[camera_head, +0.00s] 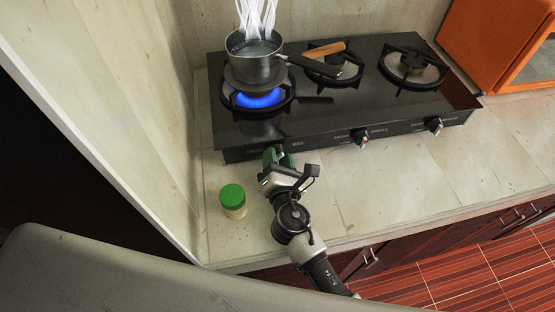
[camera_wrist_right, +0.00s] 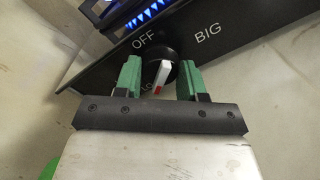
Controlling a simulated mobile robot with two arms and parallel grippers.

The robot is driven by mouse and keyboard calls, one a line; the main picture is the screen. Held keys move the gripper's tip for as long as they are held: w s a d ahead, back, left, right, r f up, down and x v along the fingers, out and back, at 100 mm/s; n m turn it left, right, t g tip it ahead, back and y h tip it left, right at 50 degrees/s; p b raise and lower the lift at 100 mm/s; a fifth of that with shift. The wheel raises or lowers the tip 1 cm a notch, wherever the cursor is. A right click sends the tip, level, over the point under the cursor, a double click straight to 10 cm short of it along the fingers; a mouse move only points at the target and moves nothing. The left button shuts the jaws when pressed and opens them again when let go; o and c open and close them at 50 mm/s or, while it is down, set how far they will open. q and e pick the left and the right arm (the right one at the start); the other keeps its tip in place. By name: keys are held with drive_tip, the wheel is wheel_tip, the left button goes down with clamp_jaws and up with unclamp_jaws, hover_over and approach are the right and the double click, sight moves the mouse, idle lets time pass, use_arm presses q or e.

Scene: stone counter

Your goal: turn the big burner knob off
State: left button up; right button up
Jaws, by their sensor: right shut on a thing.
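The big burner knob (camera_wrist_right: 163,72) is black with a white pointer that has a red tip. It sits below and right of the word OFF and left of the word BIG, and its red tip points downward in the right wrist view. My right gripper (camera_head: 278,158) is at the left end of the stove's front panel, its green fingers shut on the knob from both sides. The gripper hides the knob in the head view. The big burner (camera_head: 258,99) shows a lit blue flame. My left gripper is not in view.
A steaming pot (camera_head: 255,66) stands over the flame, its handle pointing right. Two other knobs (camera_head: 360,138) (camera_head: 435,125) are farther right on the black stove (camera_head: 330,112). A green-lidded jar (camera_head: 232,199) stands left of my right gripper. The counter right of it is clear.

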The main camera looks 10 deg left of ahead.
drive_tip(key=shift+m, duration=0.6)
drive_tip(key=o, duration=0.9)
drive_tip(key=shift+o, duration=0.2)
drive_tip(key=b+v, duration=0.1)
drive_tip(key=v, duration=1)
drive_tip(key=shift+b, duration=0.35)
